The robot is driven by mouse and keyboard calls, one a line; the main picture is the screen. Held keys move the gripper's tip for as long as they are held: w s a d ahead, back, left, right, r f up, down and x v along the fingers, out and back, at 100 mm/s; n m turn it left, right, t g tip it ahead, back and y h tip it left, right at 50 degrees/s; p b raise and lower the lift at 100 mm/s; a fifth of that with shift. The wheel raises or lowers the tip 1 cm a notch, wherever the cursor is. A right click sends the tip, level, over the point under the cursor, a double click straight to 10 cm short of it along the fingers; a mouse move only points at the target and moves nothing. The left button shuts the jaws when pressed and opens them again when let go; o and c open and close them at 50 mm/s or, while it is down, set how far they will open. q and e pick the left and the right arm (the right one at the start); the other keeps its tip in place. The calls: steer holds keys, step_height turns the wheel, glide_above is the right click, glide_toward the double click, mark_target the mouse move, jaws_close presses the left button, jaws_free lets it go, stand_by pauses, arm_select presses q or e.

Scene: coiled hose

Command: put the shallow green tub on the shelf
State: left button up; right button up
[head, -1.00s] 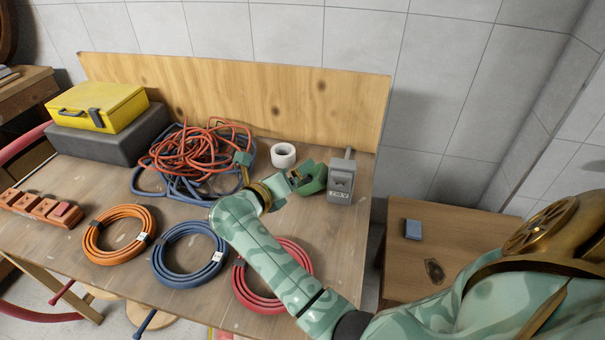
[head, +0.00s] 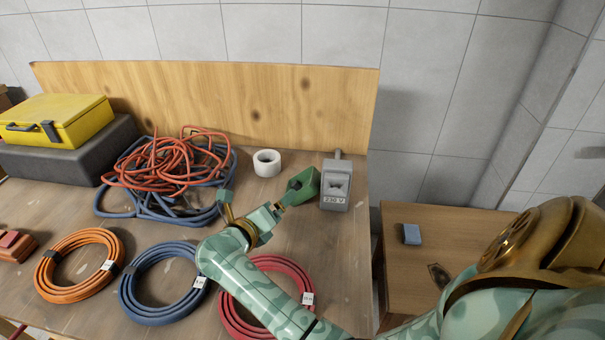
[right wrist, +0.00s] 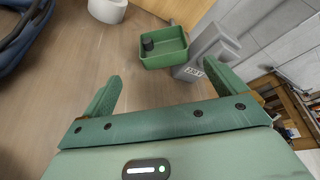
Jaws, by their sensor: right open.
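The shallow green tub (head: 304,184) stands on the workbench, left of a grey box marked 230 V. In the right wrist view the tub (right wrist: 165,52) shows its open top, with a small dark round thing inside. My right gripper (right wrist: 165,88) is open and empty, with its two fingers apart and the tub beyond their tips. In the head view my right gripper (head: 256,203) is just left of and in front of the tub and hides part of it. My left gripper is not in view. I cannot make out a clear shelf in the head view.
The grey box (head: 336,186) stands close to the tub's right. A white tape roll (head: 267,163) is behind, a tangled hose (head: 165,165) to the left. Orange (head: 78,267), blue (head: 160,285) and red (head: 240,313) coils lie in front. A wooden rack (right wrist: 296,108) shows at the right wrist view's edge.

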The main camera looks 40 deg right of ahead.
steer(key=b, duration=0.3)
glide_toward(305, 178)
steer(key=shift+w+d, duration=0.3)
steer(key=x, duration=0.2)
steer(key=b+x, duration=0.1)
steer(key=x, duration=0.2)
steer(key=shift+s+d+f, duration=0.1)
steer(key=shift+s+f, duration=0.05)
steer(key=shift+s, duration=0.05)
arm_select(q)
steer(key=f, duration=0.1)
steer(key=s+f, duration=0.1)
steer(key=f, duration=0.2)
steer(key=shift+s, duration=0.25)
arm_select(e)
steer(key=c, duration=0.6)
steer(key=shift+c, duration=0.2)
